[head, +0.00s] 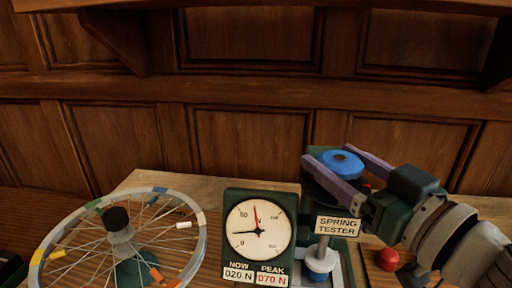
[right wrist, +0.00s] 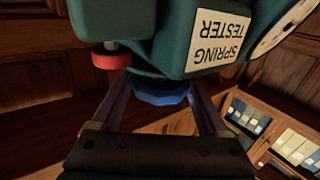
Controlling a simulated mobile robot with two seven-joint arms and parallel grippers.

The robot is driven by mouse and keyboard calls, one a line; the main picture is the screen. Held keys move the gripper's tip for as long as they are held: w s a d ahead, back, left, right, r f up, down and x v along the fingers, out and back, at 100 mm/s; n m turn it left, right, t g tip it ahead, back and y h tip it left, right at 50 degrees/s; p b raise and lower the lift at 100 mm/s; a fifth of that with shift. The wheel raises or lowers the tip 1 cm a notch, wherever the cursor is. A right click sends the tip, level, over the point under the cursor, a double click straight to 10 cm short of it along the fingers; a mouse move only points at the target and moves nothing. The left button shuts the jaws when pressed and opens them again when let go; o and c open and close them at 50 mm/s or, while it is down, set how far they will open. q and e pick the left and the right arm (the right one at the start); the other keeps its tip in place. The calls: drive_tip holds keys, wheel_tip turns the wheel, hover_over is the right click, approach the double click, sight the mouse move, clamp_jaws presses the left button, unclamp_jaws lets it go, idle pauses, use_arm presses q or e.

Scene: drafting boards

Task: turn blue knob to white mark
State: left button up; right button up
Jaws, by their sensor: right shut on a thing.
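In the right wrist view the knob's blue edge (right wrist: 160,95) shows between the fingers, below the tester's green body. I cannot make out a white mark by the knob; the fingers and the tester's body may hide it. My left gripper is not in view.
The tester's dial (head: 258,231) reads NOW 020 N, PEAK 070 N. Its sign (head: 338,226) stands close to my right gripper. A spoked wheel (head: 203,232) lies to the left. Wood panelling (head: 250,140) rises behind.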

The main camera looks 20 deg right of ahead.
drive_tip(key=c, duration=0.6)
drive_tip(key=shift+o, duration=0.2)
drive_tip(key=shift+n+y, duration=0.3)
drive_tip(key=shift+y, duration=0.1)
drive_tip(key=shift+d+n+y+p, duration=0.1)
drive_tip(key=shift+n+y+p, duration=0.25)
drive_tip(key=shift+n+y, duration=0.35)
drive_tip(key=n+g+y, duration=0.1)
drive_tip(key=y, duration=0.1)
drive_tip(key=shift+y, duration=0.3)
drive_tip(key=n+g+y+b, duration=0.1)
drive_tip(key=n+g+y, duration=0.1)
drive_tip(key=n+y, duration=0.1)
drive_tip(key=shift+f+y, duration=0.15)
drive_tip(key=shift+y, duration=0.35)
drive_tip(key=n+g+y+b, duration=0.2)
drive_tip(key=n+g+b, duration=0.1)
drive_tip(key=b, duration=0.3)
drive_tip(key=n+g+y+b, duration=0.3)
drive_tip(key=g+b, duration=0.2)
drive_tip(key=b, duration=0.2)
drive_tip(key=n+g+y+b, duration=0.3)
drive_tip(key=g+b, duration=0.1)
drive_tip(key=b, duration=0.2)
drive_tip(key=shift+f+n, duration=0.1)
drive_tip(key=shift+n, duration=0.3)
drive_tip(key=shift+r+n+g+b, duration=0.2)
drive_tip(key=shift+n+g+b, duration=0.5)
drive_tip(key=shift+g+b, duration=0.65)
